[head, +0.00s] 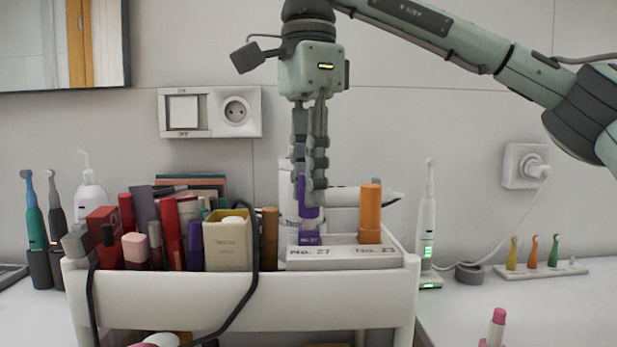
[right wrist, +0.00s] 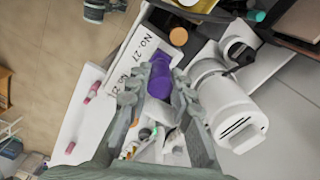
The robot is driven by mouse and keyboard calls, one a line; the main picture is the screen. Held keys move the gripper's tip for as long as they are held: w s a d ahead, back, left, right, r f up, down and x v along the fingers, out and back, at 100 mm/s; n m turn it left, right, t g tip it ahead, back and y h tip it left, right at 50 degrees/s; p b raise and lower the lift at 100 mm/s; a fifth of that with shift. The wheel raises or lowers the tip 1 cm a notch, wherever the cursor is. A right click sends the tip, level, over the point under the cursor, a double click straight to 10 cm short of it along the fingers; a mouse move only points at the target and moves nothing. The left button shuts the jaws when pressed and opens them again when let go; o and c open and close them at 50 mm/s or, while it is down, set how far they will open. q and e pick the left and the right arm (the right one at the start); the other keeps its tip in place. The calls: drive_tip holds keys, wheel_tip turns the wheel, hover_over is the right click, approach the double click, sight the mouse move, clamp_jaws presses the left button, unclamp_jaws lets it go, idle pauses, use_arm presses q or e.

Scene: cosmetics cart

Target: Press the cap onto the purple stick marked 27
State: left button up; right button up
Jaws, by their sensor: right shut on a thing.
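My right gripper (head: 312,190) points down over the white holder (head: 385,263) and is shut on a purple cap (head: 303,190). In the right wrist view, purple (right wrist: 160,82) shows between its fingers. Below the cap, the purple stick (head: 309,239) stands upright in the holder behind the label "No. 27". The cap is roughly above the stick; a light band shows between them, and I cannot tell whether they touch. The orange stick (head: 370,212) stands to the right by the label "No. 23". My left gripper is out of view.
The white cart (head: 240,303) carries the holder, a beige box (head: 227,246) and several lipsticks on the left. A black cable (head: 252,270) hangs over its front. A white device lies behind the holder. An electric toothbrush (head: 429,225) stands to the right.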

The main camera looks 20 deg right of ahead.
drive_tip(key=shift+f, duration=0.6)
idle(0.4)
idle(0.3)
drive_tip(key=o, duration=1.3)
drive_tip(key=shift+r, duration=0.1)
drive_tip(key=shift+r+p, duration=0.55)
drive_tip(key=shift+r, duration=3.4)
drive_tip(key=shift+c, duration=0.2)
clamp_jaws()
